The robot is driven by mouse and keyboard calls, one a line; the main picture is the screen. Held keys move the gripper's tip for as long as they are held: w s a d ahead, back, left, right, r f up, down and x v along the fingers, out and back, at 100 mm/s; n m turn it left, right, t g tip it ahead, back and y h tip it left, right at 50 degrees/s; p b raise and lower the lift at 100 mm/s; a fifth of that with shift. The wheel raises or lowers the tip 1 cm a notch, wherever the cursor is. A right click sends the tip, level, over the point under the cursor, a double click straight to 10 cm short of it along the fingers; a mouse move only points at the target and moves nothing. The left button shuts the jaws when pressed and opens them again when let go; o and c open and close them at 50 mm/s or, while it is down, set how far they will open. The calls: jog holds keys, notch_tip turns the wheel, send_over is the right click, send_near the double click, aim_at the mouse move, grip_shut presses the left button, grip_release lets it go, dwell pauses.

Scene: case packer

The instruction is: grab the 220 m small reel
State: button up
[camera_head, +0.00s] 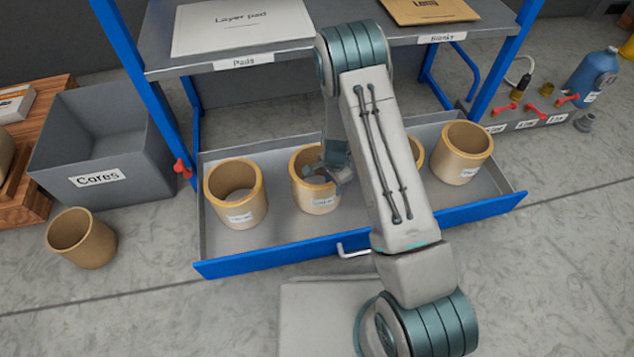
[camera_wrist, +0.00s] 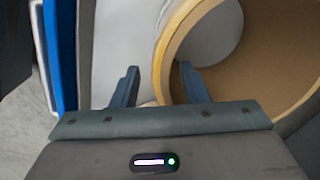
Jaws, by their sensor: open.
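Several tan, tube-shaped reels with white labels stand in the open drawer (camera_head: 300,241). One reel (camera_head: 237,210) is at the left, one (camera_head: 315,200) is left of the middle, one (camera_head: 415,153) is mostly hidden behind my arm, and one (camera_head: 463,167) is at the right. The label print is too small to read. My gripper (camera_head: 340,174) is at the left-of-middle reel's right rim. In the wrist view my gripper (camera_wrist: 160,85) is open, with a reel's rim (camera_wrist: 172,55) between its fingers. The right finger reaches into the reel's opening; contact cannot be told.
A grey bin labelled "Cores" (camera_head: 110,130) stands at the left, with a loose tan tube (camera_head: 82,240) on the floor before it. Above the drawer, a shelf (camera_head: 345,50) holds a layer pad (camera_head: 240,25) and a brown blank (camera_head: 425,10). The blue drawer front (camera_head: 450,215) borders the reels.

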jog(key=shift+f, duration=0.95)
jog(key=shift+r, duration=0.1)
grip_shut()
dwell(0.5)
